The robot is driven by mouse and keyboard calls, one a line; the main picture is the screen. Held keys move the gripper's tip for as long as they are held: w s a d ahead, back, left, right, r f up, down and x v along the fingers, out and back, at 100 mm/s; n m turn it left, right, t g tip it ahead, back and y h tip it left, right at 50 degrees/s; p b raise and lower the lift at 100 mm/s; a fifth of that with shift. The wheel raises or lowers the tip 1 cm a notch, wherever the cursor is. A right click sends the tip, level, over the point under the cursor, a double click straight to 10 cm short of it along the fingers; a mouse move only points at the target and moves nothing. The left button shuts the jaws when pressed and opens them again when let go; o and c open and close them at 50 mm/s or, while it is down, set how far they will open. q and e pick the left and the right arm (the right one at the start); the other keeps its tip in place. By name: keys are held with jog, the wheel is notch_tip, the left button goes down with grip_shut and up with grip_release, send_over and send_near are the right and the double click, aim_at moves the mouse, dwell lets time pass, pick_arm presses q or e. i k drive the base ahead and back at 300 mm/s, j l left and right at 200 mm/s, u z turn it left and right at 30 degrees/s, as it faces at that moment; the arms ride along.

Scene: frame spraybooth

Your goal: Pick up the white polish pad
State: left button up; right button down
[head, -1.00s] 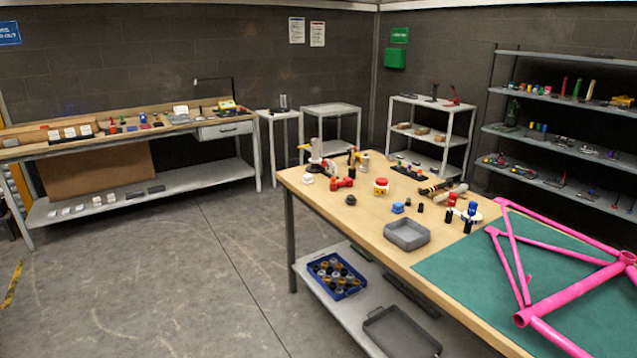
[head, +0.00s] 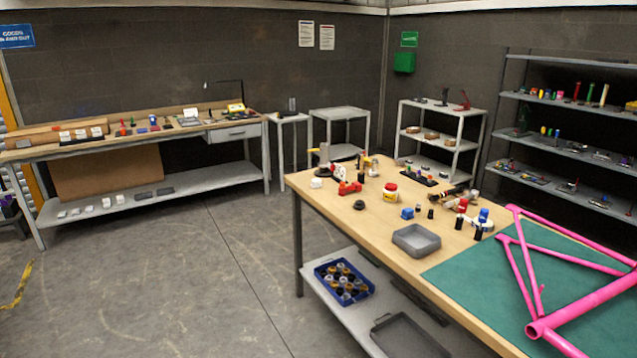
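A small white object (head: 316,183) sits near the far left corner of the wooden worktable (head: 345,215). It could be the white polish pad, but it is too small to tell. Another white, roundish piece (head: 488,224) lies partly hidden behind small bottles on the same table. Neither of my grippers shows in the head view.
The worktable also holds a grey tray (head: 416,240), a yellow-and-red jar (head: 390,192), a red item (head: 349,188) and a pink frame (head: 590,298) on a green mat (head: 480,285). A bench (head: 130,137) and shelves stand at the walls.

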aim_at(316, 183)
jog(key=i+j+z, duration=0.1)
jog(key=i, duration=0.4)
jog(key=i+j+z, duration=0.1)
jog(key=i, duration=0.4)
jog(key=i+j+z, duration=0.1)
jog(key=i, duration=0.35)
jog(key=i+j+z, duration=0.1)
jog(key=i+j, duration=0.15)
jog(key=i, duration=0.25)
